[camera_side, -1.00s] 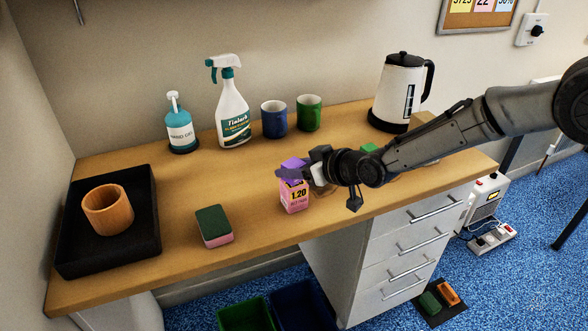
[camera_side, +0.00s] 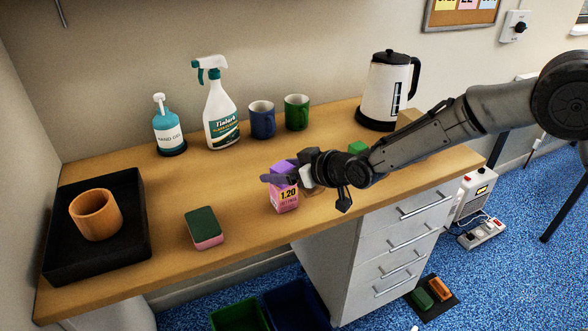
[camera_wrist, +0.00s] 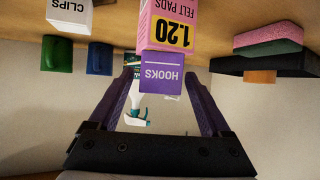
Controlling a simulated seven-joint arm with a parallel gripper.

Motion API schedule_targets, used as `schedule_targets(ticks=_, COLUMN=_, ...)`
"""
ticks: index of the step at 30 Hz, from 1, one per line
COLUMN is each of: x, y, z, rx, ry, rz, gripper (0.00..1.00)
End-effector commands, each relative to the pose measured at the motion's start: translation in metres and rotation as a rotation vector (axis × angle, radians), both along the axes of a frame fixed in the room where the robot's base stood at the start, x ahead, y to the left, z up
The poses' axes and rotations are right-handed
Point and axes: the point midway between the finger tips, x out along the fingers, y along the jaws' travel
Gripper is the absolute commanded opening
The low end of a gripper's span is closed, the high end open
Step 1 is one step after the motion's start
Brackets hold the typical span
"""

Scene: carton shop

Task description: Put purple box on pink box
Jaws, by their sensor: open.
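The purple box, marked HOOKS, (camera_wrist: 160,79) sits against the end of the pink box (camera_wrist: 166,22) in the wrist view, which is upside down. In the side view the purple box (camera_side: 285,166) is on top of the upright pink box (camera_side: 286,203), partly hidden by a finger. The two look touching and roughly lined up. My gripper (camera_wrist: 160,90) is open, with one purple finger on each side of the purple box and gaps visible. In the side view my gripper (camera_side: 272,178) is at the height of the purple box.
A white CLIPS box (camera_wrist: 68,14) stands nearby. A green block (camera_side: 358,148) is behind my arm. A sponge (camera_side: 205,228) and a black tray (camera_side: 140,235) with a wooden cup (camera_side: 96,215) are left. Mugs, bottles and a kettle (camera_side: 388,92) line the back.

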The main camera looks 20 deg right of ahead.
Motion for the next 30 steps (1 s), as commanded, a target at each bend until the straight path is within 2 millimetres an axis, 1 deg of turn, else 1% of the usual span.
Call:
schedule_targets(ticks=5, x=-0.016, y=-0.006, z=0.011, rx=0.000, ry=-0.001, rz=0.000, gripper=0.82)
schedule_targets(ticks=12, x=-0.053, y=-0.021, z=0.033, rx=0.002, ry=-0.003, rz=0.001, gripper=0.82)
schedule_targets(ticks=18, x=-0.080, y=-0.033, z=0.049, rx=0.001, ry=-0.002, rz=0.000, gripper=0.82)
schedule_targets(ticks=24, x=-0.094, y=-0.039, z=0.057, rx=0.001, ry=-0.001, rz=0.000, gripper=0.82)
schedule_targets(ticks=30, x=-0.098, y=-0.040, z=0.058, rx=0.000, ry=0.001, rz=0.000, gripper=0.82)
